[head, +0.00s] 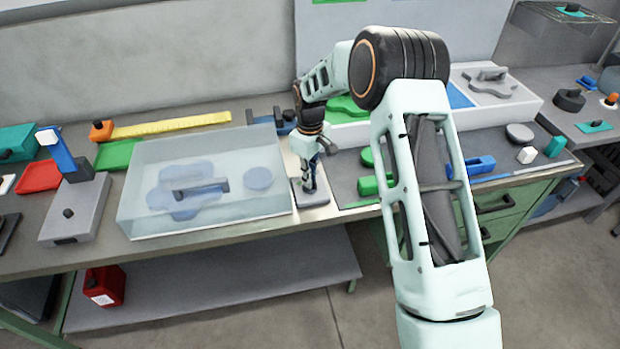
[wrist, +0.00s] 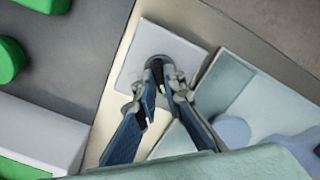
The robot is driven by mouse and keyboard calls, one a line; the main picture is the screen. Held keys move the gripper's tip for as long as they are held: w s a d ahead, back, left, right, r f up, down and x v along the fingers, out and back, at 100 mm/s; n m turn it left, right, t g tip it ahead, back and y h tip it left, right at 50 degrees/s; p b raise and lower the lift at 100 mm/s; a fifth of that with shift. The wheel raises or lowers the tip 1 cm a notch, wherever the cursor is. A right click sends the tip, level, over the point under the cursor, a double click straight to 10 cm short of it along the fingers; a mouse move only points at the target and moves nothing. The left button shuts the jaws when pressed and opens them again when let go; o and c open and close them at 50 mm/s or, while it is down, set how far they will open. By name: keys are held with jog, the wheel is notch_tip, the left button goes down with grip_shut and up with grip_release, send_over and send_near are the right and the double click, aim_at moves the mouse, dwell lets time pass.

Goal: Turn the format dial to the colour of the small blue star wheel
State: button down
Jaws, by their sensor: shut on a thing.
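The format dial is a small dark knob (wrist: 157,64) on a pale square plate (wrist: 185,50); the plate also shows in the head view (head: 326,197) on the bench, right of a clear box. My gripper (wrist: 163,84) points down with its fingers around the knob, shut on it. It also shows in the head view (head: 309,188). The fingers hide much of the knob, and I cannot make out colour marks or a pointer. A bluish lobed wheel (head: 165,197) with a grey handle lies under the clear box; I cannot tell its true colour or size class.
The clear box (head: 140,185) stands close left of the dial. Behind are a green lobed piece (head: 346,107) and a grey one (head: 487,84).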

jog(key=m+b, duration=0.2)
jog(key=m, duration=0.1)
jog(key=shift+f+m, duration=0.15)
jog(key=shift+m, duration=0.25)
jog(key=shift+m+b, duration=1)
jog(key=shift+m, duration=1)
jog(key=c, duration=2)
grip_release()
notch_tip(320, 180, up, 12)
jog(key=shift+r, duration=0.2)
